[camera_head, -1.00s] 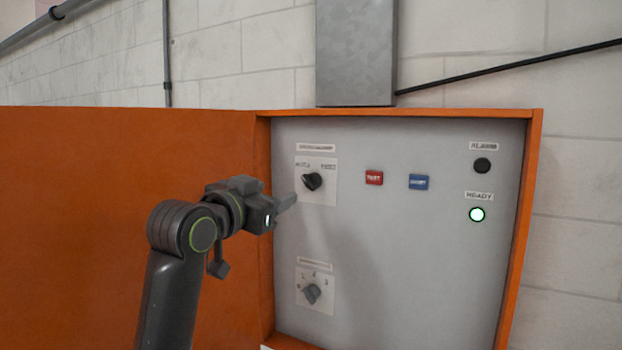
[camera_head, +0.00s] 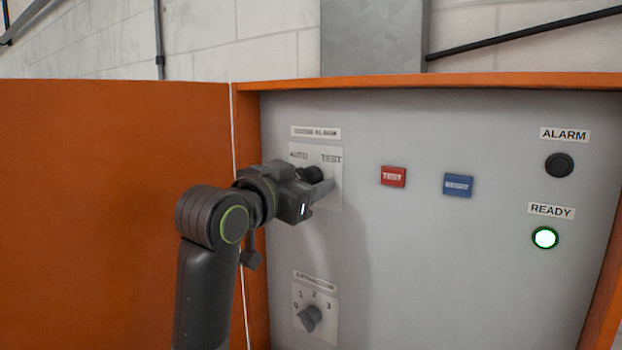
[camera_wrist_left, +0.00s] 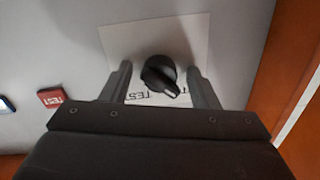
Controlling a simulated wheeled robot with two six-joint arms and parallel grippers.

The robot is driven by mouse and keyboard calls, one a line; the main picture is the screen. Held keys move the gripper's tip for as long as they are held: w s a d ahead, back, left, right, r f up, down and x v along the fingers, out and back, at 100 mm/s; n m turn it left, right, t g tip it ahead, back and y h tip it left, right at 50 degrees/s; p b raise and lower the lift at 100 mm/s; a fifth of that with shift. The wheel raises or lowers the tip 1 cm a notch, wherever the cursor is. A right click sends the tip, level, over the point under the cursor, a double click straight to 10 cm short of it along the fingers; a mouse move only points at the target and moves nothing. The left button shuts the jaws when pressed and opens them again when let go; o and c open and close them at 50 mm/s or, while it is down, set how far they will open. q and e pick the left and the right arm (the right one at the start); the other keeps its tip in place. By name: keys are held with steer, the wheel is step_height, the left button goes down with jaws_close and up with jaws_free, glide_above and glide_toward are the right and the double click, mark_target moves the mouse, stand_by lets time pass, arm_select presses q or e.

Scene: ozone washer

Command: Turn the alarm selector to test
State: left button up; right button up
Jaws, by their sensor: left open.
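The alarm selector is a black rotary knob (camera_head: 311,174) on a white plate (camera_head: 333,190) marked AUTO at left and TEST at right, in the upper left of the grey panel. My left gripper (camera_head: 322,186) is at the knob and partly hides it in the head view. In the left wrist view the knob (camera_wrist_left: 160,76) sits between the two open fingers (camera_wrist_left: 158,85), with a gap visible on each side. Whether the fingers reach around its depth is hard to tell. My right gripper is not in view.
A red button (camera_head: 393,176) and a blue button (camera_head: 458,185) are right of the knob. A dark ALARM lamp (camera_head: 559,165) and a lit green READY lamp (camera_head: 545,238) are farther right. A second rotary knob (camera_head: 311,318) is below. The orange door (camera_head: 110,210) stands open at left.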

arm_select(q)
steer(key=shift+s+a+r, duration=0.2)
steer(key=shift+s, duration=0.2)
steer(key=shift+c, duration=0.8)
steer(key=c, duration=0.7)
steer(key=shift+o, duration=0.2)
steer(key=m+b, duration=0.9)
steer(key=m, duration=0.1)
steer(key=f+m+b, duration=0.1)
steer(key=m+b, duration=0.3)
steer(key=b, duration=0.1)
steer(key=shift+w+m+h+b, duration=0.1)
steer(key=shift+m+h+b, duration=0.25)
steer(key=shift+m+h, duration=0.05)
steer(key=shift+r+m+b, duration=0.2)
steer(key=shift+m+b, duration=0.65)
steer(key=shift+m, duration=1.05)
steer(key=shift+c, duration=0.3)
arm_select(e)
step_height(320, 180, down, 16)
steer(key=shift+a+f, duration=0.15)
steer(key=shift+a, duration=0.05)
